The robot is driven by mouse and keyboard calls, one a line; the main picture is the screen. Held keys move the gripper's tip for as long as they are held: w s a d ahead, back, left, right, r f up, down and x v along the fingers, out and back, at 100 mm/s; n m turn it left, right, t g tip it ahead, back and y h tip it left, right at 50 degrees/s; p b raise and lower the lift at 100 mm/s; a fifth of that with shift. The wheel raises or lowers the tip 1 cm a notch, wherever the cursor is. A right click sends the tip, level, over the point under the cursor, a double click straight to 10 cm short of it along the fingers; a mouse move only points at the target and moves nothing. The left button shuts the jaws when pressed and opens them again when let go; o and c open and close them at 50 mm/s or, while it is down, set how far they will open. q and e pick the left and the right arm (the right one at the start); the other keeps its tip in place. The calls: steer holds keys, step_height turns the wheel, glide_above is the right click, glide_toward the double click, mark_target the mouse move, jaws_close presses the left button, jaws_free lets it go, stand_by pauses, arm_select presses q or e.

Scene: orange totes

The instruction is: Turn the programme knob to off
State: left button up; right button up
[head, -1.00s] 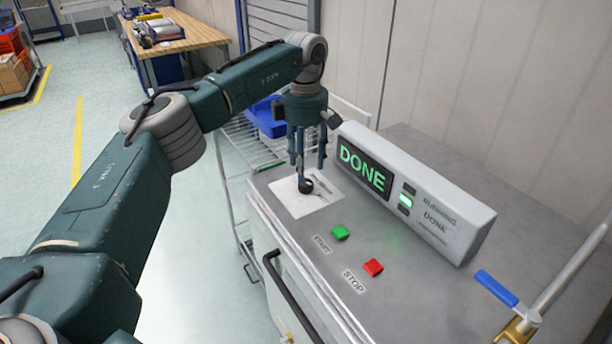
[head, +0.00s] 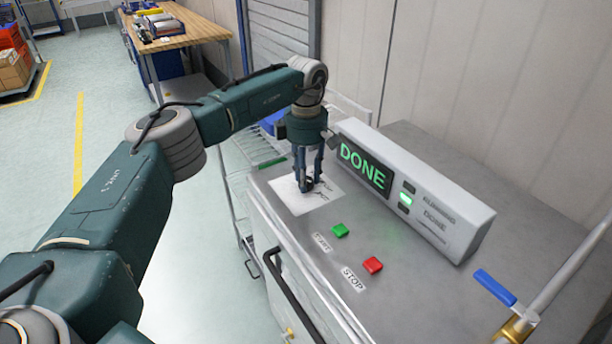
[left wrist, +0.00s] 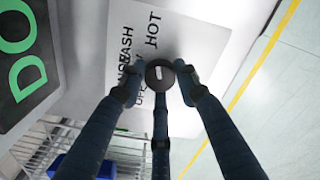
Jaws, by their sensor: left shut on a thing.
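The programme knob (left wrist: 160,74) is a round dark knob with a white mark, on a white label plate (head: 294,198) on the machine's grey top. The plate carries words; "HOT" and part of "WASH" can be read in the left wrist view, the rest is partly covered. My left gripper (head: 307,186) points down over the plate with its fingers closed around the knob; it also shows in the left wrist view (left wrist: 162,88). The display (head: 365,168) reads "DONE" in green. My right gripper is in neither view.
A green start button (head: 340,230) and a red stop button (head: 373,265) sit on the top nearer the front. A wire rack (head: 235,170) is beside the machine.

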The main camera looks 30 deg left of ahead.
arm_select(q)
steer(key=shift+r+n, duration=0.1)
steer(key=shift+n, duration=0.2)
steer(key=shift+c, duration=0.2)
steer(key=n+p, duration=0.1)
steer(key=n, duration=0.1)
steer(key=shift+n, duration=0.3)
steer(key=n+p, duration=0.1)
steer(key=n, duration=0.2)
steer(key=shift+n, duration=0.3)
steer(key=n, duration=0.3)
steer(key=shift+w+n+p, duration=0.1)
steer(key=shift+n+p, duration=0.2)
steer(key=shift+p, duration=0.05)
steer(key=n, duration=0.3)
steer(key=shift+n+p, duration=0.3)
steer(key=shift+p, duration=0.05)
steer(key=n+p, duration=0.1)
steer(key=n, duration=0.5)
steer(key=shift+r, duration=0.1)
steer(key=n+p, duration=0.1)
steer(key=n, duration=0.2)
steer(key=shift+n, duration=0.4)
steer(key=shift+a+n+p, duration=0.1)
steer(key=shift+n+p, duration=0.35)
steer(key=shift+n, duration=1.15)
